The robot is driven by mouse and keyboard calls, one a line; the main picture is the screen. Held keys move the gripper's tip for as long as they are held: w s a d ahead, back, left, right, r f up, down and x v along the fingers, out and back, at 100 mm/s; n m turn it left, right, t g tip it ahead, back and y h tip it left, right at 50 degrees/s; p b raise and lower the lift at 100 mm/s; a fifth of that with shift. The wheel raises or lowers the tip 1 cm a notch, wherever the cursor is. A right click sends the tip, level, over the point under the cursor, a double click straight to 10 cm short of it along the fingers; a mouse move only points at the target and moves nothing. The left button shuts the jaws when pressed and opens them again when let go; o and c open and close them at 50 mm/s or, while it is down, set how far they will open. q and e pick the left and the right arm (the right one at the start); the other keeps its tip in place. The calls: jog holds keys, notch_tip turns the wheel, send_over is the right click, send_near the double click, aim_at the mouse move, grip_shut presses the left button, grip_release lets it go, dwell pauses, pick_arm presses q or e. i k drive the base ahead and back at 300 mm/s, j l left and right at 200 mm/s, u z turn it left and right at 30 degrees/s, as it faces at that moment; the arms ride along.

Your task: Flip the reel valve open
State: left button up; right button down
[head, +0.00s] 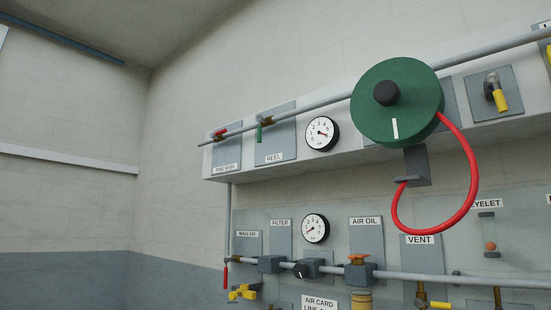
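The reel valve (265,122) sits on the upper pipe, above a grey plate marked REEL (274,158). Its small green handle (259,134) points down, across the pipe. Neither of my grippers shows in the head view, and nothing covers the valve.
Left of it, a valve with a red handle (221,132) lies along the pipe. A gauge (322,134) and a large green hose reel (397,103) with a looping red hose (472,180) are to the right. Below run a lower pipe (430,277) and more valves. The left wall area is clear.

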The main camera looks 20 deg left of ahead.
aim_at(260, 118)
jog(key=i+j+z, duration=0.1)
jog(key=j+z, duration=0.4)
jog(key=j, duration=0.9)
jog(key=k+j+z, duration=0.1)
jog(key=j+z, duration=0.4)
jog(key=j, duration=0.85)
